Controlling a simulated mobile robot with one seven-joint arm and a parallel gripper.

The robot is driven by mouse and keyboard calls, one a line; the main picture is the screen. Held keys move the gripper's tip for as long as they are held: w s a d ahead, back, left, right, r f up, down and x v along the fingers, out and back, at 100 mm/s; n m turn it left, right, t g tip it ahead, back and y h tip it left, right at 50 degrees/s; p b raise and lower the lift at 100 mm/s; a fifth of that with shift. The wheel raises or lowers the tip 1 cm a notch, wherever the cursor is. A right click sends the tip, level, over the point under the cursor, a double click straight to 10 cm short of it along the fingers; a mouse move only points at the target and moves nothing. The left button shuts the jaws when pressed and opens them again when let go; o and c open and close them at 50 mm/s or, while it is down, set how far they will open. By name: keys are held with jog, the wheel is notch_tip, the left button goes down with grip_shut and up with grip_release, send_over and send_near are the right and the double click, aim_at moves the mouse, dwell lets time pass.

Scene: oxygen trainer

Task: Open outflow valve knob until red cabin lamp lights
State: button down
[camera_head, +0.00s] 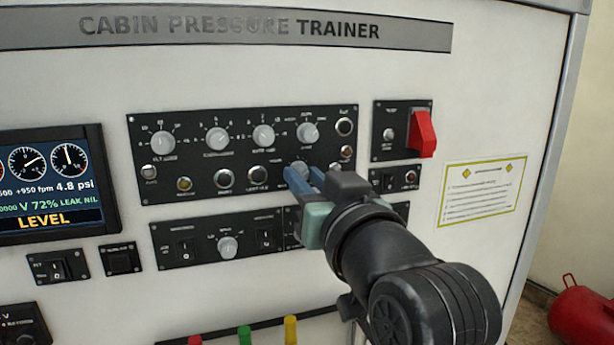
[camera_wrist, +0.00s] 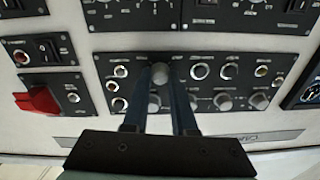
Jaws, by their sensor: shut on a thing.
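My gripper (camera_head: 302,176) has its blue fingers on a grey round knob in the lower row of the main black panel (camera_head: 140,128). In the wrist view, the knob (camera_wrist: 160,75) sits between the two fingertips, and the gripper (camera_wrist: 157,72) is shut on it. Its label cannot be read, so I cannot be sure from lettering that it is the outflow valve knob. A small reddish lamp (camera_head: 411,177) is on the small panel at the right; whether it is lit or is the cabin lamp I cannot tell. The display (camera_head: 45,190) reads 72% and LEVEL.
Several knobs (camera_head: 217,139) line the panel's upper row, close above my fingers. A red guarded switch (camera_head: 422,134) sticks out to the right. Another panel (camera_head: 200,240) lies below, partly hidden by my arm. A yellow-edged placard (camera_head: 484,187) is at the right.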

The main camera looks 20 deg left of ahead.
dwell(0.4)
jog(key=c, duration=0.7)
grip_release()
jog(key=b+v, duration=0.5)
jog(key=v, duration=0.8)
jog(key=shift+a+b, duration=0.1)
jog(key=shift+b, duration=0.25)
